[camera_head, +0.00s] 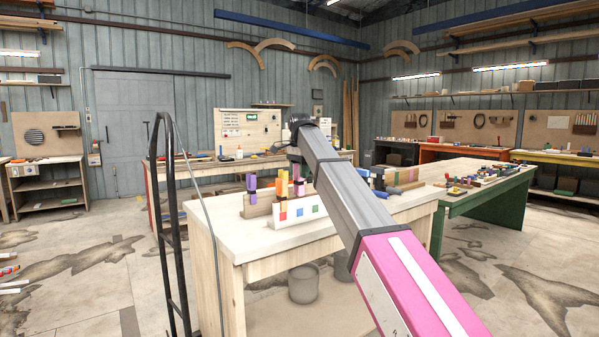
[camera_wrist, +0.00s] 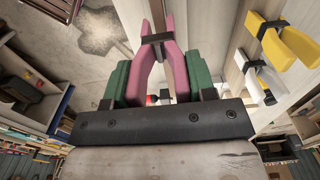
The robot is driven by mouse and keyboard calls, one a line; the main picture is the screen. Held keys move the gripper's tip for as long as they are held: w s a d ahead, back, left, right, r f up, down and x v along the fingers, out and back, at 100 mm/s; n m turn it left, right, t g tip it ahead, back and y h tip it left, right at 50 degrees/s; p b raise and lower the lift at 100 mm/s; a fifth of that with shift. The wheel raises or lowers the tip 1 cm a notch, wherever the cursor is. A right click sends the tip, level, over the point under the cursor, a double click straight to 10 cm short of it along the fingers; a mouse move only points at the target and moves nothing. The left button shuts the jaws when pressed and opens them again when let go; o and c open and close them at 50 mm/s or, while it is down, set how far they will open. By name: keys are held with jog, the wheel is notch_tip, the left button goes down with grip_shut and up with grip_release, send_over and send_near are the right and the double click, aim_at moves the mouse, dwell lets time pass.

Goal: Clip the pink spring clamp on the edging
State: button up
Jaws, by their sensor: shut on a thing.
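My gripper (camera_wrist: 157,92) shows in the wrist view with green fingers on a dark bar. It is shut on the pink spring clamp (camera_wrist: 178,65), whose handles spread between the fingers. The clamp's dark band and narrow jaw end point to the top of the picture. A pale strip passes near the jaws; I cannot tell if they touch it. A white board with coloured squares (camera_head: 292,217) stands upright on the pale workbench (camera_head: 262,239).
Yellow (camera_wrist: 292,44) and white (camera_wrist: 252,68) clamps sit to the right of my gripper. A green table (camera_head: 478,195) with small parts stands at right.

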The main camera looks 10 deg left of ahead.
aim_at(299, 182)
jog(key=shift+f, duration=0.2)
jog(key=shift+f, duration=0.9)
jog(key=shift+f, duration=0.1)
jog(key=shift+f, duration=0.5)
jog(key=shift+f, duration=0.15)
dwell(0.4)
jog(key=shift+f, duration=0.35)
jog(key=o, duration=1.1)
